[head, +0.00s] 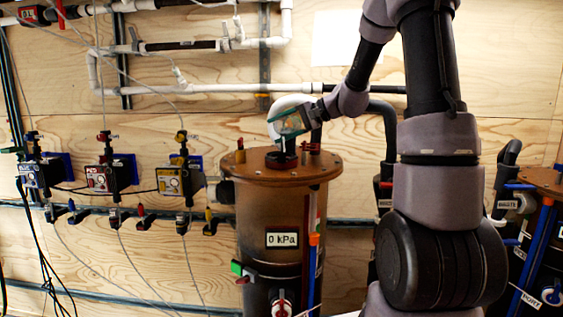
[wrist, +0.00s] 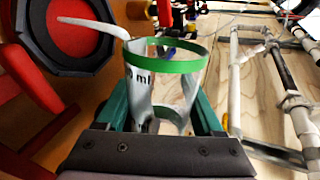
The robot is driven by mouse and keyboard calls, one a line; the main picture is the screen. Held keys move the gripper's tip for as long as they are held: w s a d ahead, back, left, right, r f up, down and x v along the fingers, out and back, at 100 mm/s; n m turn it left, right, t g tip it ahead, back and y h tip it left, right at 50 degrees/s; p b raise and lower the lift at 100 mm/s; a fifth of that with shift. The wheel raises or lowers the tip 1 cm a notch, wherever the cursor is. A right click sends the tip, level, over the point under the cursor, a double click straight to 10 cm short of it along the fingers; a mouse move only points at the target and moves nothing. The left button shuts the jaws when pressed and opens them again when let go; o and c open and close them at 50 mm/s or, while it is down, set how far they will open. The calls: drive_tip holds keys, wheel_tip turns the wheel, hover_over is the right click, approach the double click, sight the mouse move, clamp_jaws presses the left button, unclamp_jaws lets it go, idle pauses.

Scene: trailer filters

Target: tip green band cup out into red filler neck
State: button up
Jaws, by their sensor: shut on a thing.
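My gripper (head: 304,118) is over the top of the brown tank at the centre of the head view. In the wrist view my gripper (wrist: 163,108) is shut on the green band cup (wrist: 165,66), with a teal finger on each side. The cup is pale and see-through, with dark lettering and a green band at its rim. In the head view the cup (head: 287,124) is tilted just above the filler neck (head: 280,160). In the wrist view the red filler neck (wrist: 80,22) has a dark ring around red. A white curved streak, looking like a pouring stream, runs from the rim toward it.
The tank (head: 268,215) has a brown lid with a small red-handled fitting (head: 309,148) right of the neck. White pipes (head: 200,88) run along the wooden wall behind. Valve units (head: 110,175) hang at left. Another tank (head: 545,180) stands at right.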

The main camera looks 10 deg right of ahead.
drive_tip(key=shift+r+n, duration=0.25)
drive_tip(key=shift+n, duration=0.05)
idle(0.5)
drive_tip(key=shift+s+a+f+n+t+h+p, duration=0.2)
drive_tip(key=shift+f+n+t+h+p, duration=0.2)
drive_tip(key=shift+n+t+p, duration=0.2)
idle(0.9)
drive_tip(key=shift+s+a+r+n+t+h+p, duration=0.1)
drive_tip(key=shift+s+r+n+t+h+p, duration=0.1)
drive_tip(key=shift+r+n+t+p, duration=0.3)
drive_tip(key=shift+s+a+r+n+t+h+p, duration=0.15)
drive_tip(key=shift+s+n+t+h+p, duration=0.1)
drive_tip(key=shift+n, duration=0.35)
idle(1.6)
drive_tip(key=shift+s+a+f+n+t+p, duration=0.1)
drive_tip(key=shift+s+f+n+t+p, duration=0.1)
drive_tip(key=shift+f+n+t+p, duration=0.25)
idle(0.9)
drive_tip(key=shift+s+a+r+n+t+p, duration=0.25)
drive_tip(key=shift+n+t+p, duration=0.15)
drive_tip(key=shift+n+p, duration=0.3)
idle(1.0)
